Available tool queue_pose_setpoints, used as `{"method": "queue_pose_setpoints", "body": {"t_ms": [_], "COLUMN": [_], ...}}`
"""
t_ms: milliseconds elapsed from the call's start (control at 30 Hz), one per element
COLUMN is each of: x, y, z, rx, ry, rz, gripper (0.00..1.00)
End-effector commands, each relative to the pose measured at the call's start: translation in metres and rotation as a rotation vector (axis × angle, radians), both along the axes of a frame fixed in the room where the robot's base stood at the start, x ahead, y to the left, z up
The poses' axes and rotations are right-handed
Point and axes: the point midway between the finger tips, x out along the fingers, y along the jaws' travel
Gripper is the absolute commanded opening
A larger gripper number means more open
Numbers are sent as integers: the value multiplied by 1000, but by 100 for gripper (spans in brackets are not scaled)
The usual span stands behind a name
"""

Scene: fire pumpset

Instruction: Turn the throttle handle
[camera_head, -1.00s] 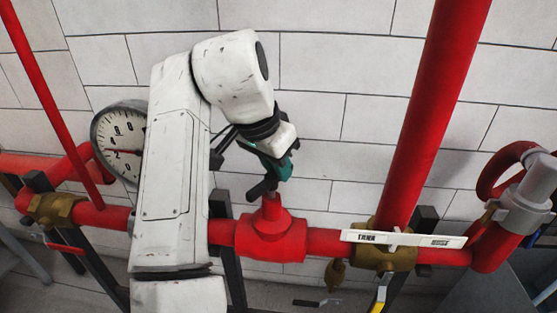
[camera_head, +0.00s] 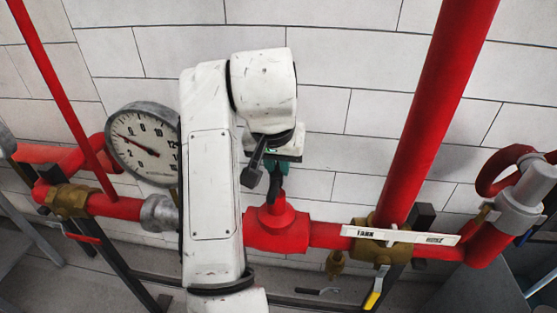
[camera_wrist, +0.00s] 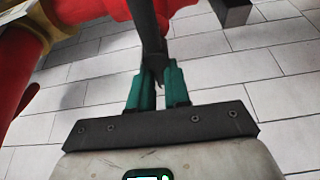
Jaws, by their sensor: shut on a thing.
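The throttle handle is a dark lever (camera_head: 276,186) standing up from the red pipe fitting (camera_head: 278,230) in the head view. My gripper (camera_head: 275,170) is above the fitting, largely hidden behind my wrist; a little green finger shows. In the wrist view, the green fingers of my gripper (camera_wrist: 158,85) are closed around the end of the dark handle bar (camera_wrist: 149,30). The bar runs from between the fingertips towards the red pipework. The exact contact of the fingers is hard to see in the head view.
A round pressure gauge (camera_head: 146,144) is left of my arm. A thick red pipe (camera_head: 437,110) rises at the right, above a brass valve (camera_head: 385,256) with a white label strip (camera_head: 405,235). A red handwheel (camera_head: 497,172) is far right. The tiled wall lies behind.

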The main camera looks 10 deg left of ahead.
Motion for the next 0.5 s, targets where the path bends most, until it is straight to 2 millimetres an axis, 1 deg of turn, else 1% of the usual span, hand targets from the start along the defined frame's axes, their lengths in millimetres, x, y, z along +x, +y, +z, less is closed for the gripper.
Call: {"method": "queue_pose_setpoints", "body": {"t_ms": [333, 367, 500], "x": [0, 0, 0], "y": [1, 1, 0], "z": [-1, -1, -1], "rx": [0, 0, 0], "ry": [2, 2, 2], "rz": [3, 3, 2], "gripper": [0, 20, 33]}}
